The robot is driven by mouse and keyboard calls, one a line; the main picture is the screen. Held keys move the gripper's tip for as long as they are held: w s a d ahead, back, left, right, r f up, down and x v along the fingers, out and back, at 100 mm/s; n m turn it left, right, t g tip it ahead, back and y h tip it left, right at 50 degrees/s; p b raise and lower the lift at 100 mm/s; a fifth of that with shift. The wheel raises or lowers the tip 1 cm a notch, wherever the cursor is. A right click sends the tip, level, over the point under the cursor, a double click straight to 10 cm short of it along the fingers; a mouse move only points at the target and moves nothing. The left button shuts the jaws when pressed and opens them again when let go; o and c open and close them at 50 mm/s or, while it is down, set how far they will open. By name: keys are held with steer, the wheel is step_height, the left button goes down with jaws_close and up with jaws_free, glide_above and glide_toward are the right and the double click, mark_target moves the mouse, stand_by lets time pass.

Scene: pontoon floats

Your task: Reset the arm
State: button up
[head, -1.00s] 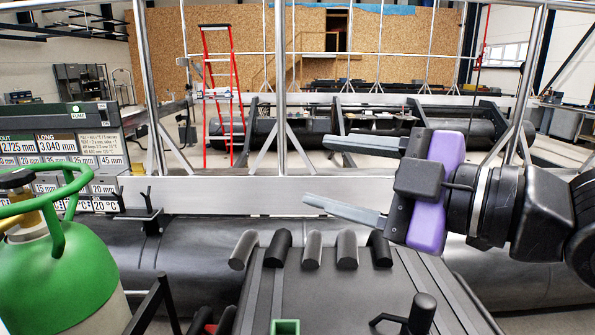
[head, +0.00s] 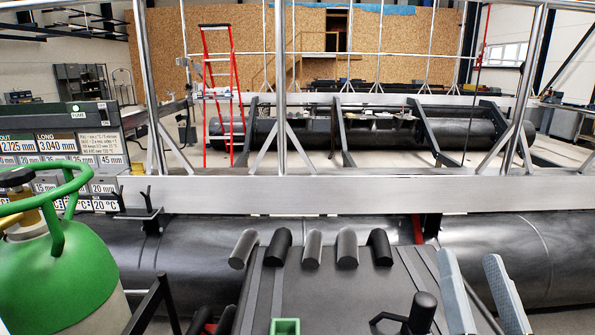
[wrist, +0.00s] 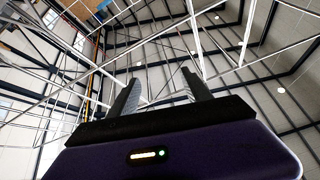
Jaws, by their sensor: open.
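My gripper (head: 480,285) shows at the lower right of the head view, where only its two grey fingers stand up from the bottom edge. The fingers are apart with nothing between them. The rest of the gripper and the arm are out of the head view. In the wrist view my gripper (wrist: 160,88) points up at the roof beams, its two fingers spread and empty above the dark purple gripper body.
A dark bench with several short black cylinders (head: 313,249) lies in front of me. A green gas cylinder (head: 60,265) stands at the left. A metal railing and beam (head: 300,195) cross ahead, over a long black float (head: 300,240).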

steer(key=s+a+f+n+g+y, duration=0.1)
steer(key=s+f+g, duration=0.8)
steer(key=s+f, duration=1.8)
steer(key=s+n, duration=0.2)
steer(key=s, duration=0.1)
steer(key=shift+a+f+n, duration=0.3)
